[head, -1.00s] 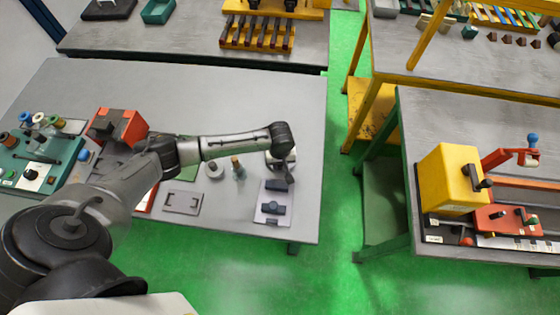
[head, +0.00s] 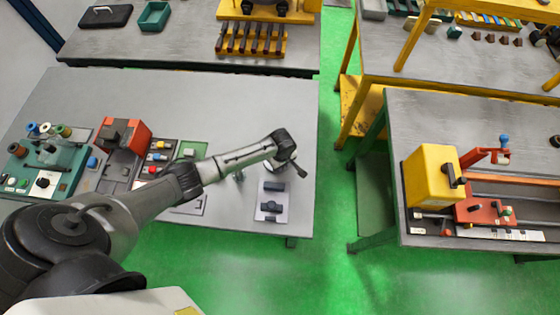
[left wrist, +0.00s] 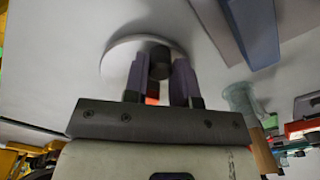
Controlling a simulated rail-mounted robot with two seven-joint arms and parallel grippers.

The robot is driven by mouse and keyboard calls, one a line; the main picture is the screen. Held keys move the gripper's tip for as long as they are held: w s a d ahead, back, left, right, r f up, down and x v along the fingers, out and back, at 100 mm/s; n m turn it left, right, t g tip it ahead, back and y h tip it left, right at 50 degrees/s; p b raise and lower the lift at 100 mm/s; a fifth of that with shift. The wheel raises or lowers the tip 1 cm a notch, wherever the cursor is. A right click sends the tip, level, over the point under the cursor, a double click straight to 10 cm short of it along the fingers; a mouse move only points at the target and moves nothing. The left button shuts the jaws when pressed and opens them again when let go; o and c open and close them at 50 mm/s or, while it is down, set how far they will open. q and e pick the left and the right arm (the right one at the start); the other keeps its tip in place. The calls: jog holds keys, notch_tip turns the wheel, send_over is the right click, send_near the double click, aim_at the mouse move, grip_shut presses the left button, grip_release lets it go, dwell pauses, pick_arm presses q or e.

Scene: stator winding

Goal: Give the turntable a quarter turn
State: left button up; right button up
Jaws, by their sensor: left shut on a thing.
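The turntable shows in the left wrist view as a pale round disc (left wrist: 113,58) with a dark round knob (left wrist: 159,62) standing on it. My left gripper (left wrist: 160,85) is shut on this knob, with one finger on each side. In the head view my left gripper (head: 298,168) is at the right end of the left bench, and my wrist hides most of the turntable there. How far the disc is turned cannot be read. My right gripper is not in view.
The grey bench (head: 200,95) is clear behind the arm. A grey plate with dark blocks (head: 271,200) lies just in front of the gripper. A red block fixture (head: 125,135) and a green winding unit (head: 50,165) stand to the left.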

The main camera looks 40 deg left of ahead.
pick_arm(q)
jog(key=shift+w+d+r+n+p, duration=0.1)
jog(key=shift+w+n+p, duration=0.15)
jog(key=shift+n+p, duration=0.35)
jog(key=shift+w+d+n+p, duration=0.1)
jog(key=shift+w+n+p, duration=0.1)
jog(key=shift+n+p, duration=0.35)
jog(key=shift+w+d+n+p, duration=0.1)
jog(key=shift+w+n+p, duration=0.25)
jog(key=shift+n, duration=0.45)
jog(key=shift+w+d+n+p, duration=0.1)
jog(key=shift+w+n+p, duration=0.2)
jog(key=shift+n, duration=0.45)
jog(key=shift+w+a+n+p, duration=0.1)
jog(key=shift+w+n+p, duration=0.15)
jog(key=shift+n, duration=0.55)
jog(key=shift+w+a+n+p, duration=0.15)
jog(key=shift+w+n, duration=0.15)
jog(key=shift+n, duration=0.5)
jog(key=shift+w+a+n, duration=0.1)
jog(key=shift+w+n, duration=0.15)
jog(key=shift+n, duration=0.4)
jog(key=shift+w+n, duration=0.25)
jog(key=shift+n, duration=0.4)
jog(key=shift+w, duration=0.1)
jog(key=shift+a+n, duration=0.1)
jog(key=shift+n, duration=0.3)
jog(key=shift+w, duration=0.1)
jog(key=o, duration=0.9)
